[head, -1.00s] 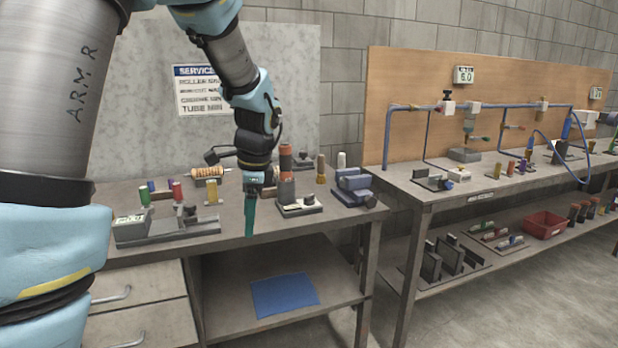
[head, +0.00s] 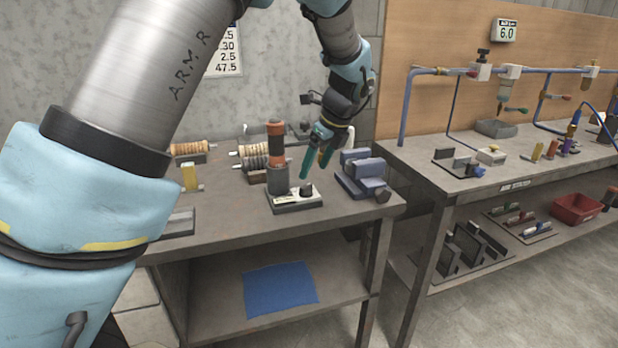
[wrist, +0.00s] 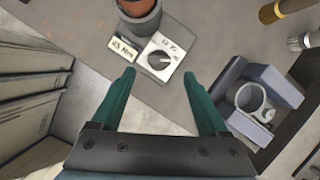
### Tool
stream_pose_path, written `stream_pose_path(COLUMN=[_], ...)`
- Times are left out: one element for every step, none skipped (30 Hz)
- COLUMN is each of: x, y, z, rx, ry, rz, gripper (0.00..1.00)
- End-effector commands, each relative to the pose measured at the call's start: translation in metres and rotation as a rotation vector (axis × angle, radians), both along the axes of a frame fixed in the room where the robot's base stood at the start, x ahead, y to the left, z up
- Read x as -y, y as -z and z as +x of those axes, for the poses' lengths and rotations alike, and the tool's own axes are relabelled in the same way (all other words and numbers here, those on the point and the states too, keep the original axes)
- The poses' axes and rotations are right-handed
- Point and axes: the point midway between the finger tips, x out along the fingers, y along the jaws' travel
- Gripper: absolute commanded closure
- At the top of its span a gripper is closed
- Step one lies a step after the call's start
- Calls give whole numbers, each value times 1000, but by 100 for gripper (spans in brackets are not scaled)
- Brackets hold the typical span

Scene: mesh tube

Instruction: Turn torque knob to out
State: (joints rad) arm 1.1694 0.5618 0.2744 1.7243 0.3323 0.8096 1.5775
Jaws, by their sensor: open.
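The torque knob (head: 306,190) is a small dark knob on a pale plate at the front of a small device on the workbench. In the wrist view the knob (wrist: 159,60) is round and black on a white dial plate, ahead of and between my fingertips. My gripper (head: 316,163) has green fingers, is open and empty, and hangs above and slightly right of the knob. In the wrist view my gripper (wrist: 160,84) has its fingers wide apart, not touching the knob. A label reading about 25 Nm (wrist: 122,49) sits beside the dial; the dial's markings are too small to read.
A dark cylinder with an orange-brown top (head: 276,157) stands directly left of the knob. A blue-grey vise-like block (head: 362,178) lies to the right. Coil rollers (head: 252,155) lie behind. The bench front edge is close to the device.

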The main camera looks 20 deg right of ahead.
Motion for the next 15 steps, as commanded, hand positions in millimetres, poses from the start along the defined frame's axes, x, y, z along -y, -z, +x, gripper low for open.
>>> stream_pose_path(x=[-3, -3, -4, -5, -6, -7, -7, -8, -8, -8, -9, -9, -9, -9, -9], y=[8, 13, 20, 24, 28, 34, 37, 40, 44, 47, 48, 50, 51, 52, 53], z=[4, 5, 8, 9, 11, 13, 15, 16, 17, 18, 19, 20, 20, 20, 21], rx=[-2, -1, -2, -2, -2, -2, -2, -2, 0, 0, 0, 0, -1, 0, 0], ry=[-2, -2, -2, -2, -3, -3, -3, -4, -3, -3, -3, -3, -3, -3, -3], rz=[4, 3, 4, 2, 2, 1, 1, 1, 1, 1, 1, 0, -1, -1, -1], gripper=[22, 22, 22, 22, 22, 22, 22, 22, 22, 22, 22, 22, 22, 22, 22])
